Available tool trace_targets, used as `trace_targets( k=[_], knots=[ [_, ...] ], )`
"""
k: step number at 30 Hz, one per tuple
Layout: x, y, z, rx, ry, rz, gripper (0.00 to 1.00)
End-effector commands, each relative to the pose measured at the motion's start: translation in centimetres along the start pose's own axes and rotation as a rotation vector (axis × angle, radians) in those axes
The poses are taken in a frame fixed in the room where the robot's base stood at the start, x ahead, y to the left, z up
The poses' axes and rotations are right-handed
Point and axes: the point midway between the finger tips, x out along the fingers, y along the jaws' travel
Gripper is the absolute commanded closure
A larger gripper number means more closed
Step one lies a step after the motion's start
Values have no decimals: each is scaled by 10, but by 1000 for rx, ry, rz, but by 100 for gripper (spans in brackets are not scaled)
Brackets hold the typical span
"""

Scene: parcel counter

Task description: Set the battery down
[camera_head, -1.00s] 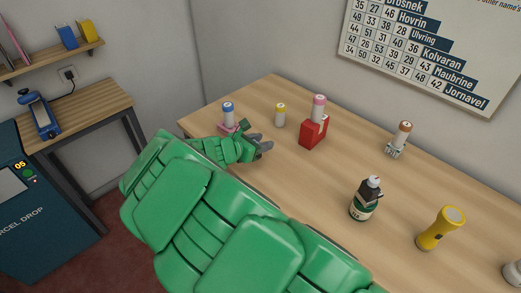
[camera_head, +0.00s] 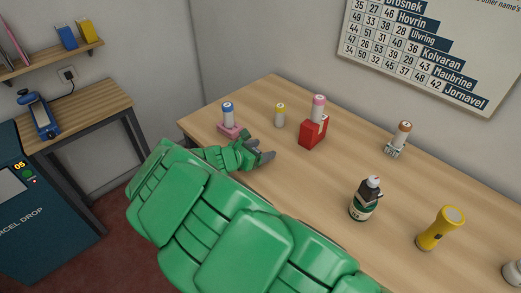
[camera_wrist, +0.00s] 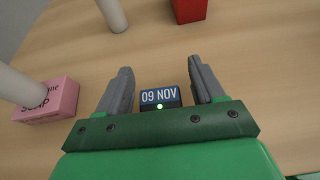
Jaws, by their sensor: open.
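Several white batteries with coloured tops stand upright on the counter (camera_head: 290,185). The blue-topped one (camera_head: 228,114) is on a pink soap box (camera_head: 231,131); in the wrist view its pale body (camera_wrist: 20,87) rises from that box at left. The yellow-topped one (camera_head: 280,117) stands on bare wood. The pink-topped one (camera_head: 319,106) is at a red box (camera_head: 313,134). The orange-topped one (camera_head: 404,134) is at a small pale holder (camera_head: 394,152). My gripper (camera_head: 268,156) is open and empty, low over the counter, right of the soap box and apart from it.
A dark bottle (camera_head: 365,199) and a yellow flashlight (camera_head: 440,228) stand further right. A small "09 NOV" display (camera_wrist: 160,97) shows between my fingers. A side table (camera_head: 85,112) holds a blue device (camera_head: 41,115). The counter's middle is clear.

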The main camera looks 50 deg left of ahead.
Motion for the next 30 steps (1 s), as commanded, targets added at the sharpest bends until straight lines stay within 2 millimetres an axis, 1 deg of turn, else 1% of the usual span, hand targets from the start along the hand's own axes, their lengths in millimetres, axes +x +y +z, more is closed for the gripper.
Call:
trace_targets(
  k=[6, 8, 11, 18, 24, 30],
  knots=[
    [-2, 0, 3, 1, 0, 0, 32],
    [-7, 1, 3, 0, -1, 2, 32],
    [-21, 1, 3, 1, -1, 3, 32],
    [-65, 1, 3, 1, 0, 4, 32],
    [-98, 0, 2, 0, -1, 1, 32],
    [-117, 0, 2, 0, 0, 2, 32]
  ],
)
